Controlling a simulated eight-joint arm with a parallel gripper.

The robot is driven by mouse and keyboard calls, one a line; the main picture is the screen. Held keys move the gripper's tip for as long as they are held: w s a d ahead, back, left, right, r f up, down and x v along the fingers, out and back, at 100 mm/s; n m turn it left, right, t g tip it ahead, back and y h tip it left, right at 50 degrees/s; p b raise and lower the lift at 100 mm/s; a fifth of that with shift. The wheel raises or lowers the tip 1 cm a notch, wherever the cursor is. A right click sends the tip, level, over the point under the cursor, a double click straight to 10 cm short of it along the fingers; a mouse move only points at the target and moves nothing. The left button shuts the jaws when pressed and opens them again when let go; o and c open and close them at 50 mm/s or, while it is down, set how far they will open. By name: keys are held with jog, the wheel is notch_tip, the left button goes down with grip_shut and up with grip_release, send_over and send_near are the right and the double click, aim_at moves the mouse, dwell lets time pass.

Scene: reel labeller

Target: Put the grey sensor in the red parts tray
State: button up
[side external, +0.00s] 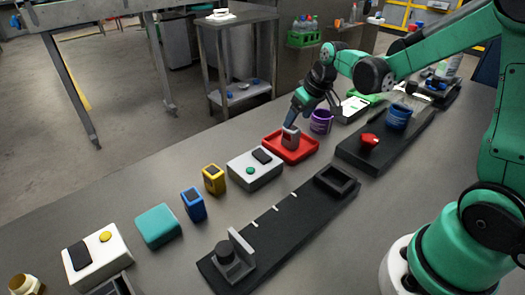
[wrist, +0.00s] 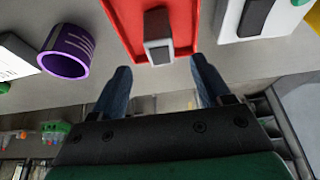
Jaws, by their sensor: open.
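The grey sensor (side external: 291,138) stands in the red parts tray (side external: 310,151), in the middle of the bench. In the wrist view the sensor (wrist: 158,50) shows a dark face with a grey rim, close to the near edge of the tray (wrist: 192,12). My gripper (side external: 290,122) is just above the sensor in the side view. In the wrist view the fingers of my gripper (wrist: 161,66) are spread apart, with a gap between them and the sensor. Nothing is held. How high the fingertips are above the sensor is hard to tell.
A purple mug (side external: 321,122) stands just behind the tray, and a white box with a green button (side external: 255,169) stands in front-left. A yellow block (side external: 213,179), a blue block (side external: 193,204) and a teal box (side external: 158,227) follow. A black rail (side external: 285,225) runs nearby.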

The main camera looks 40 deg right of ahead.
jog(key=v, duration=0.7)
jog(key=s+a+t, duration=0.2)
jog(key=s+a, duration=0.6)
jog(key=a, duration=0.2)
jog(key=shift+f+t, duration=0.3)
